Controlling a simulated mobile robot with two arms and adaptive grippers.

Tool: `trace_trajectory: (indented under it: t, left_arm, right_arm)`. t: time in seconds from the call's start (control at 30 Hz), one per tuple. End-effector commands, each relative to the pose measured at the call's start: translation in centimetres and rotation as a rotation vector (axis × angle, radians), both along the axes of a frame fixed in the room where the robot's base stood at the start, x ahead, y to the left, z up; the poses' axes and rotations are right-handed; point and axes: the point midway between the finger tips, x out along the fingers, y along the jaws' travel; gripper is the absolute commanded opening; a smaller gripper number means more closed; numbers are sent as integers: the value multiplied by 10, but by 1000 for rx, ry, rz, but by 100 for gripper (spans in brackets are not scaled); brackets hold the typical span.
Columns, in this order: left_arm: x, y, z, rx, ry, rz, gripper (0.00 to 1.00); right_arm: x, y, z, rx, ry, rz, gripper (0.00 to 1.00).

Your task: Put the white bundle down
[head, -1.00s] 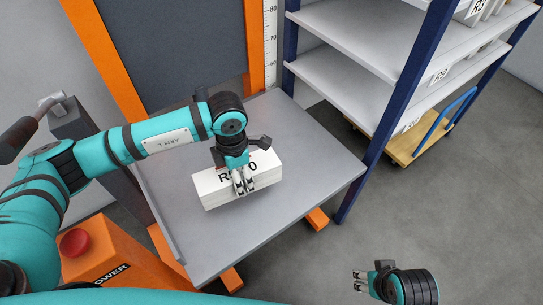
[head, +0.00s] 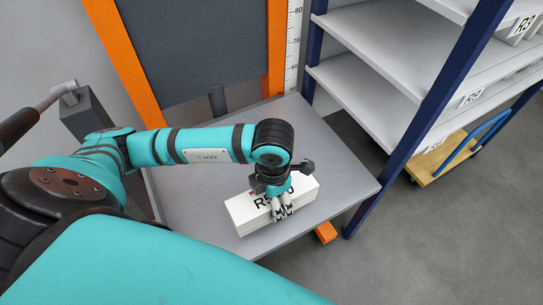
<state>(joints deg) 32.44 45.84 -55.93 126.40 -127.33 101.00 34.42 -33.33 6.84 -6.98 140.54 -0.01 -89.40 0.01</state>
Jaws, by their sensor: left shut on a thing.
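The white bundle (head: 247,217) is a long white block with black lettering on top, partly covered by my gripper. It is at or just over the grey platform (head: 193,224) of the lift, near its front right part; I cannot tell whether its underside touches. My left gripper (head: 282,213) points down and is shut on the bundle at its front side. My right gripper is out of the head view.
A shelf rack with blue posts (head: 437,100) and grey shelves (head: 370,85) stands right of the platform. A wooden cart with a blue handle (head: 432,160) is beneath it. An orange lift mast (head: 117,50) rises behind. Bare platform lies left of the bundle.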

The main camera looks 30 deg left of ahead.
Motion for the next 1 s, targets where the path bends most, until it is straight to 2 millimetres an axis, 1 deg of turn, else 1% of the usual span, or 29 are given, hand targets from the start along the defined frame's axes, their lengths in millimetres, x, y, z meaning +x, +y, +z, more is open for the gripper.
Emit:
trace_trajectory:
  t: [0.23,0.5,0.6,0.7,0.87,0.97,1.0]
  left_arm:
    - [49,20,-4,0,-6,9,10]
    - [105,43,-10,-2,-6,6,10]
    - [123,50,-11,-3,-5,5,9]
    - [135,55,-12,-2,-6,4,9]
    - [143,59,-13,-2,-3,2,9]
    - [143,59,-23,-2,-3,1,9]
    - [142,59,-29,-2,-2,1,9]
  right_arm:
    - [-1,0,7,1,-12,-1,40]
    - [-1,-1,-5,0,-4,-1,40]
    - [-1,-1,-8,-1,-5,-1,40]
    - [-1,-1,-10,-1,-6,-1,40]
    - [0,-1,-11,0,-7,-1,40]
    - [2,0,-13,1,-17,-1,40]
    - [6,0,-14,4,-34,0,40]
